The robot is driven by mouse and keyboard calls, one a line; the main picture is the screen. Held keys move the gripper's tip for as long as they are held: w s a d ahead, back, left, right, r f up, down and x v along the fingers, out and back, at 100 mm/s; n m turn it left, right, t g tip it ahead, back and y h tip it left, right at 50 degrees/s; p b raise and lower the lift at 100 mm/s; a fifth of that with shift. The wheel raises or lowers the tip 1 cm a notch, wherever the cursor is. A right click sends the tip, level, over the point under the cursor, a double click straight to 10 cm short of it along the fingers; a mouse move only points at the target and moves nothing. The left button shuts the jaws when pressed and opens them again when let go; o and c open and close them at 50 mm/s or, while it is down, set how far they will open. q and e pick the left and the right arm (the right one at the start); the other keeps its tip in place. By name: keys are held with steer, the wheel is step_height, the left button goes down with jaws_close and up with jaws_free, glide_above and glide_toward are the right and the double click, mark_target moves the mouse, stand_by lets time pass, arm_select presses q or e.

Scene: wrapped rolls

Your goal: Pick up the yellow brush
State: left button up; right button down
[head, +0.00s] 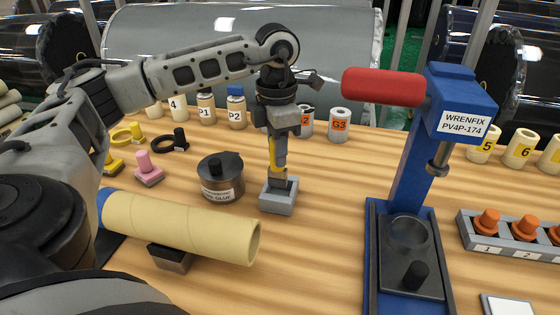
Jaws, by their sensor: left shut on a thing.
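The yellow brush (273,153) is upright, its lower end at a small grey block-shaped holder (278,197) on the wooden table. My left gripper (280,150) points down over the holder and is shut on the brush. The gripper partly hides the brush. I cannot tell whether the brush's lower end touches the holder. My right gripper is not in view.
A dark glue pot (221,180) stands left of the holder. A cardboard roll (185,224) lies in front on a small stand. A blue press (400,235) with a red handle (383,87) stands to the right. Labelled cylinders (339,124) line the back.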

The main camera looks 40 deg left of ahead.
arm_select(q)
steer(key=s+r+b, duration=0.2)
steer(key=s+r, duration=0.7)
steer(key=s, duration=0.4)
steer(key=shift+a, duration=0.25)
steer(key=shift+s+f, duration=0.1)
stand_by(2.0)
